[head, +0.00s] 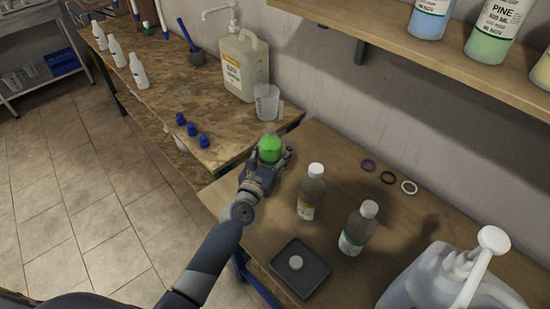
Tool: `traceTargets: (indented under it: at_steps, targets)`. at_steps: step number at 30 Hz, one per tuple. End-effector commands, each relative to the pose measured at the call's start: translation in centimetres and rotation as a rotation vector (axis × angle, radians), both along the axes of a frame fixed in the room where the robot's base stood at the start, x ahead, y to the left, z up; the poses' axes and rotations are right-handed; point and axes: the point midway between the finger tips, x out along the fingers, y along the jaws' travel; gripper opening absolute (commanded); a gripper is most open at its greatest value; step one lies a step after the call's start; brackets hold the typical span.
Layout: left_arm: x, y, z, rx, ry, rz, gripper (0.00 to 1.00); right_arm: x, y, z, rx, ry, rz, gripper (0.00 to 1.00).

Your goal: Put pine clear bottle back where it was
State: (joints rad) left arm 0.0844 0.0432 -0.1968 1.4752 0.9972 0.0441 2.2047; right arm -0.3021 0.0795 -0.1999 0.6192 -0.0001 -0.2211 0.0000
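A clear bottle with green liquid (270,149) stands upright at the end of my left gripper (268,165), near the far left corner of the near table. The gripper's fingers are around its lower part, and its label is not readable here. The bottle has no cap that I can see. I cannot tell whether its base touches the table. On the shelf, a bottle labelled PINE (492,32) also holds green liquid. My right gripper is not in view.
Two white-capped bottles (311,190) (357,230) stand on the near table (330,145). A dark tray (283,267) holds a white cap. Three rings (388,178) lie near the wall. Drums with pumps (245,65) (455,275), a beaker (267,103) and blue caps (192,130) are around.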

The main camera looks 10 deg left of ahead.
Motion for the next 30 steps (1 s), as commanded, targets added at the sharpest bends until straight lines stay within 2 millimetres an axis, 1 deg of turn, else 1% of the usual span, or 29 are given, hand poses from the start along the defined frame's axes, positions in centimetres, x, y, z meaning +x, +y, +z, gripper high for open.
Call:
traceTargets:
  at_steps: [1,7,17,21,22,23,24,30]
  targets:
    - [0.0,0.0,-0.7,0.001,-0.003,0.0,0.32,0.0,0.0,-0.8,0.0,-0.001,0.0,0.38]
    - [0.0,0.0,-2.9,0.002,-0.003,0.0,0.32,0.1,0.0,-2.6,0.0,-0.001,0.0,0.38]
    - [0.0,0.0,-2.9,0.001,-0.004,0.001,0.32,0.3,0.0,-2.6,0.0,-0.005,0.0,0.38]
    - [0.0,0.0,-3.3,0.0,-0.004,0.001,0.32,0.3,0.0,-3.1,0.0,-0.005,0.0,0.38]
    - [-0.1,0.0,-3.4,0.001,0.001,0.0,0.56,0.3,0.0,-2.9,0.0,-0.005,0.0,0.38]
    - [-0.1,0.0,-3.4,0.001,0.001,0.0,0.63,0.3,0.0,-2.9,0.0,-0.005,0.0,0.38]
    - [-0.1,0.0,-3.4,0.001,0.001,0.0,0.72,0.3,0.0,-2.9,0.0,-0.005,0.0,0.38]
    - [-0.1,0.0,-3.4,0.001,0.001,0.0,0.72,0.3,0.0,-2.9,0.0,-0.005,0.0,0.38]
